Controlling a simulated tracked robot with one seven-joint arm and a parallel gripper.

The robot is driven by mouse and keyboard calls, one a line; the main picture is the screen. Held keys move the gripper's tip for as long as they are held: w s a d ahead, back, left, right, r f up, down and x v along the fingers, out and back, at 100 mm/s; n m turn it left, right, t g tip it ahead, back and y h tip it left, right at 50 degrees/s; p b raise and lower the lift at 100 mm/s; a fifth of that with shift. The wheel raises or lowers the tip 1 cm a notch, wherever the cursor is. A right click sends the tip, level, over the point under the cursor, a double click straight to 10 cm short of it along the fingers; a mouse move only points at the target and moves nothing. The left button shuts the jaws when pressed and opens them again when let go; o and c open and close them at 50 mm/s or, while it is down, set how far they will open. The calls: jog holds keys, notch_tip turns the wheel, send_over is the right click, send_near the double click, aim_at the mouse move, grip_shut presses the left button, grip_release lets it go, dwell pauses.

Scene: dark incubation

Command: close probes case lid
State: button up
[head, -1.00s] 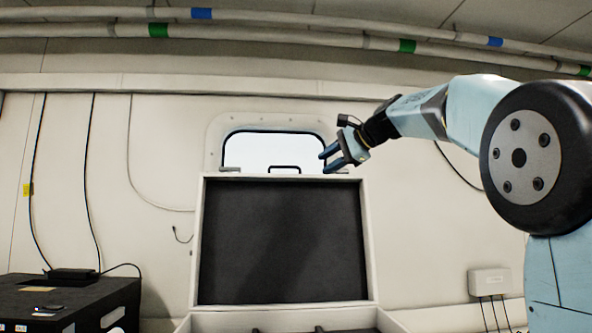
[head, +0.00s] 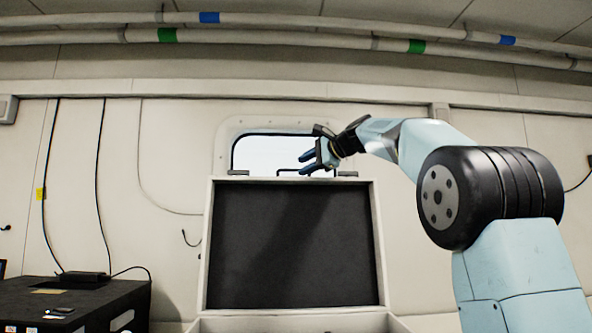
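The probes case stands open in front of me, its lid (head: 295,245) upright with a dark lining and a pale rim. A dark handle (head: 290,172) and two latches, one on each side of it, sit on the lid's top edge. The case's lower part (head: 290,323) shows only as a strip at the bottom of the picture. My gripper (head: 308,163) is at the top edge of the lid, by the right end of the handle. Its fingers point left and look spread apart. Whether they touch the handle or lid cannot be told.
A window (head: 262,152) in the pale wall is behind the lid. A black case or box (head: 95,300) with small items on top stands at the lower left. Cables hang on the wall at left, and pipes run along the ceiling.

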aim_at(294, 170)
jog(key=shift+x, duration=1.9)
grip_shut()
jog(key=shift+a+f, duration=0.1)
